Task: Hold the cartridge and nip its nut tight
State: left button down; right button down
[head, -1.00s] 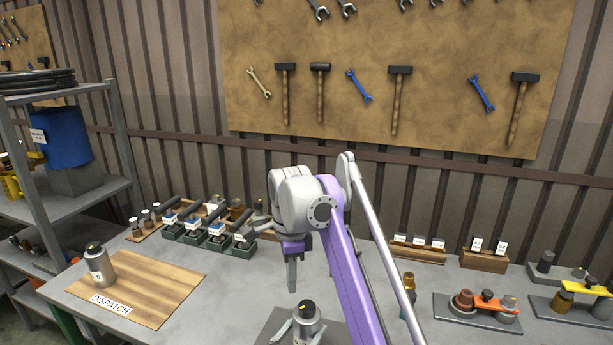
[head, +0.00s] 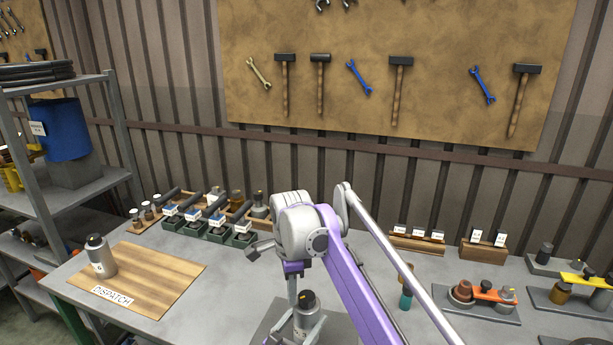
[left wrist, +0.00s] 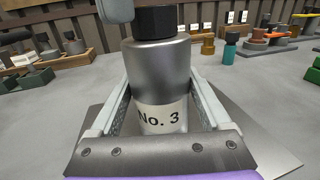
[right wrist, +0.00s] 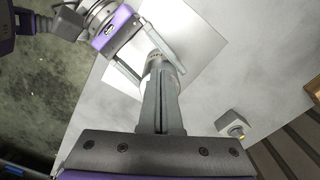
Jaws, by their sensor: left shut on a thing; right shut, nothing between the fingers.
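A silver cartridge (left wrist: 157,75) labelled "No. 3" stands upright on a grey plate (left wrist: 265,160). A black nut (left wrist: 156,19) caps it, and its top also shows in the head view (head: 307,299). My left gripper (head: 304,328) is shut around the cartridge body, one finger on each side in the left wrist view (left wrist: 158,105). My right gripper (head: 292,293) points down beside the nut, with its fingers together and nothing between them. In the right wrist view its shut fingers (right wrist: 160,105) partly hide the cartridge (right wrist: 160,66). Contact with the nut cannot be told.
A silver canister (head: 100,257) stands on the wooden dispatch board (head: 160,275) at left. Green holders (head: 190,229) line the back of the bench.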

jog(key=shift+w+d, duration=0.2)
jog(key=shift+d, duration=0.5)
dwell(0.8)
jog(key=shift+w+d, duration=0.1)
jog(key=shift+w, duration=0.15)
dwell(0.4)
jog(key=shift+a, duration=0.2)
jog(key=shift+s+a, duration=0.1)
jog(key=shift+a, duration=0.15)
notch_tip(320, 180, up, 6)
jog(key=shift+a, duration=0.15)
jog(key=shift+s, duration=0.1)
